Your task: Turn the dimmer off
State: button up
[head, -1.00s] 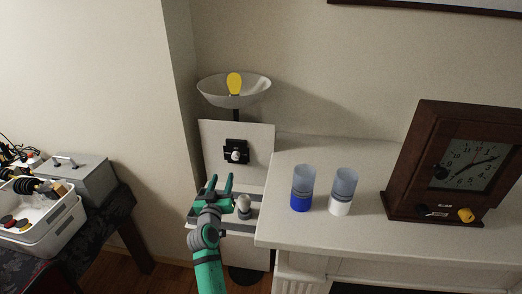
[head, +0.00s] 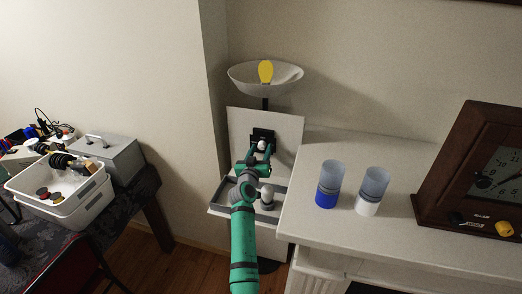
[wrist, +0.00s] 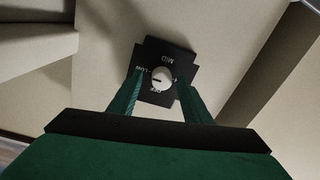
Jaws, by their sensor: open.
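The dimmer is a black plate (wrist: 152,52) with a round white knob (wrist: 162,77) on an upright pale panel (head: 285,128). In the wrist view the plate carries white lettering, with "MID" readable and smaller marks around the knob. My gripper (wrist: 157,88) is open, with one green finger on each side of the knob. I cannot tell whether the fingers touch it. In the head view my gripper (head: 259,153) is in front of the plate and hides its lower part. A lamp with a white bowl and yellow bulb (head: 266,72) stands above the panel.
A grey tray (head: 222,195) with a light bulb (head: 267,193) lies below the panel. Right of it, a white counter (head: 330,235) bears a blue-and-grey cup (head: 330,184), a white-and-grey cup (head: 372,190) and a brown clock (head: 456,170). A white bin (head: 62,208) is at left.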

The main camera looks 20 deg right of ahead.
jog(key=shift+w, duration=0.3)
jog(key=shift+c, duration=0.5)
jog(key=c, duration=0.9)
jog(key=shift+c, duration=0.2)
jog(key=shift+n, duration=0.3)
